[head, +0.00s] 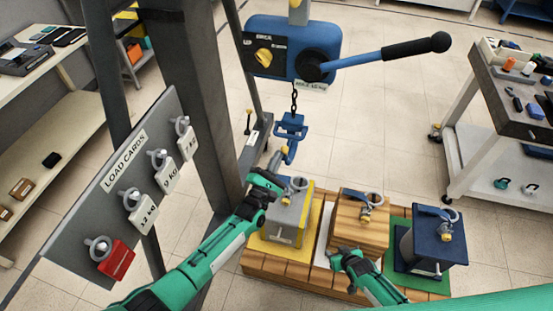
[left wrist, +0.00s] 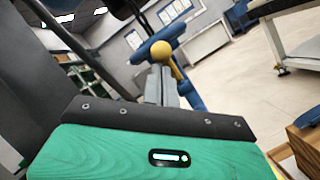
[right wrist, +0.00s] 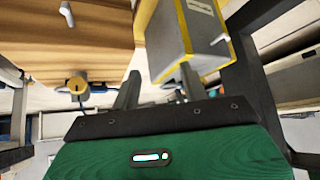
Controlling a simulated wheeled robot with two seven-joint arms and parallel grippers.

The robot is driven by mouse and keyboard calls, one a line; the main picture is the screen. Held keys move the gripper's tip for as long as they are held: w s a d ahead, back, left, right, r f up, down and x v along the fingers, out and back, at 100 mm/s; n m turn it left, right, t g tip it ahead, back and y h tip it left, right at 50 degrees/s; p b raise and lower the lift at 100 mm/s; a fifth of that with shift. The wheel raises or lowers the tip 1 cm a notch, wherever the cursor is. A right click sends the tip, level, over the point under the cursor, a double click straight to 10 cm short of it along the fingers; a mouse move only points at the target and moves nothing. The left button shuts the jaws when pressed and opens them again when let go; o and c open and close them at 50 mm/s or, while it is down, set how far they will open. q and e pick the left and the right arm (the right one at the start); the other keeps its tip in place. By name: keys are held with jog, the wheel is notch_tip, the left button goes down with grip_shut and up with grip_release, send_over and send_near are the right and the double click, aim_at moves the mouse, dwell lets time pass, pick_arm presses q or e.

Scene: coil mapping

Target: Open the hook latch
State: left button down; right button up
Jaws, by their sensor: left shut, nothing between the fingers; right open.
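The blue hook (head: 290,128) hangs on a chain below the blue hoist (head: 293,50). A yellow knob (left wrist: 160,51) shows beside the blue hook parts (left wrist: 188,88) in the left wrist view, just beyond my fingertips. I take it for the latch's knob; whether the latch is open I cannot tell. My left gripper (head: 274,165) is shut and empty, just below the hook; its fingers (left wrist: 161,85) also show in the left wrist view. Whether they touch the knob is unclear. My right gripper (head: 337,255) is open and empty, low in front of the wooden block.
A grey block (head: 284,222), a wooden block (head: 355,228) and a dark blue block (head: 435,246), each with a ring on top, stand on a wooden pallet (head: 262,262). A load card board (head: 120,190) and a dark post stand left. A cart (head: 480,150) stands right.

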pick_arm(q)
jog(key=shift+g+y, duration=0.3)
jog(key=shift+g, duration=0.2)
jog(key=shift+w+d+r+b, duration=0.15)
jog(key=shift+w+r, duration=0.25)
jog(key=shift+r, duration=1.05)
jog(key=shift+w+d+r+b, duration=0.15)
jog(key=shift+w+r, duration=0.25)
jog(key=shift+r, duration=1.05)
jog(key=shift+w+d+r+b, duration=0.15)
jog(key=shift+w+r, duration=0.25)
jog(key=shift+r, duration=1.05)
pick_arm(e)
jog(key=s+f+g, duration=0.2)
jog(key=s+f, duration=0.3)
jog(key=s, duration=0.8)
jog(key=s+d+f+g+h, duration=0.1)
jog(key=s+f, duration=0.5)
jog(key=s, duration=0.7)
jog(key=s+f+g+h, duration=0.1)
jog(key=s+f+g, duration=0.2)
jog(key=s, duration=0.9)
jog(key=shift+s+d+f+g, duration=0.3)
jog(key=shift+s+d+f, duration=0.1)
jog(key=shift+f, duration=1.2)
pick_arm(q)
jog(key=shift+a+r, duration=0.1)
